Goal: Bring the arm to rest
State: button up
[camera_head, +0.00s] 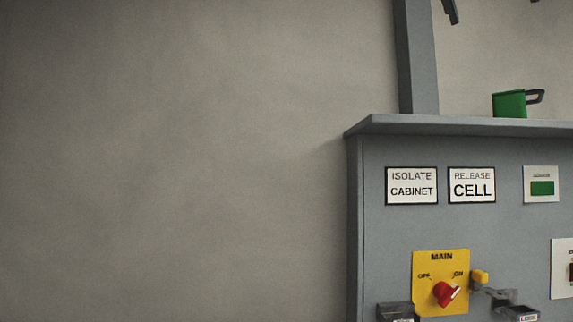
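My gripper cannot be made out for certain. Two dark pieces, one at the top edge right of the grey post and a smaller one further right, are cut off by the frame; I cannot tell whether they are fingertips or fittings. A green padlock (509,104) lies on the cabinet top, its dark shackle pointing right. Nothing touches it in this view. The rest of my arm is out of frame.
The grey cabinet (367,230) fills the lower right, with an upright post (416,60) on its top. Its front carries label plates, a green indicator (541,188), a yellow MAIN plate (428,270) with a red knob (445,294), and projecting latches. Bare wall lies left.

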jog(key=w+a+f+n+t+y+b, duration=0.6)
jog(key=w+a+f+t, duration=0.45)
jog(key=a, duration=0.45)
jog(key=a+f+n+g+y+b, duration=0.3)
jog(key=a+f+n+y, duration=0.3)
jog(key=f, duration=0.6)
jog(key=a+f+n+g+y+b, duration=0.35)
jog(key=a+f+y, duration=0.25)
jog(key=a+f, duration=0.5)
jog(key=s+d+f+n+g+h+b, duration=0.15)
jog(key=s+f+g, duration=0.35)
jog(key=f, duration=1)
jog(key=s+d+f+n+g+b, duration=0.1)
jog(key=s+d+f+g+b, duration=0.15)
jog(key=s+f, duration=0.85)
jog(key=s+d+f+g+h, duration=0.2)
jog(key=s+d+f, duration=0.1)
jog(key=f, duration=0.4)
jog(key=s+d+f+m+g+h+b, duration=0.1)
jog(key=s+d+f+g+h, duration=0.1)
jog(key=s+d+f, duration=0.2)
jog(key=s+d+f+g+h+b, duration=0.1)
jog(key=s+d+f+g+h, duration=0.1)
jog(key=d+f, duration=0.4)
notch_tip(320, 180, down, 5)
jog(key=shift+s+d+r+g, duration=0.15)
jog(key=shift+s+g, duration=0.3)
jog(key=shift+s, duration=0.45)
